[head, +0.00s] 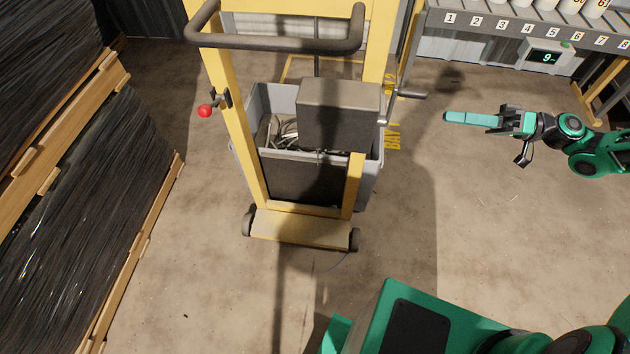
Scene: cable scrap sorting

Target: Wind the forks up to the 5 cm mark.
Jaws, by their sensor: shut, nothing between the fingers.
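A yellow hand stacker (245,150) stands upright in the middle of the head view, with a dark push bar across its top. A dark crank handle (408,94) sticks out at the right of its mast. A lever with a red knob (205,110) is on the left post. My gripper (449,117) is to the right of the crank, apart from it, shut and empty, with its teal fingers pointing left. The forks are hidden behind the mast and the dark box. I cannot make out a height scale or a 5 cm mark.
A grey crate (372,185) with cable scrap sits behind the mast. Stacked dark bundles on wooden pallets (140,240) fill the left. A numbered shelf (500,22) with a display reading 9 (543,57) is at the back right. Concrete floor right of the stacker is clear.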

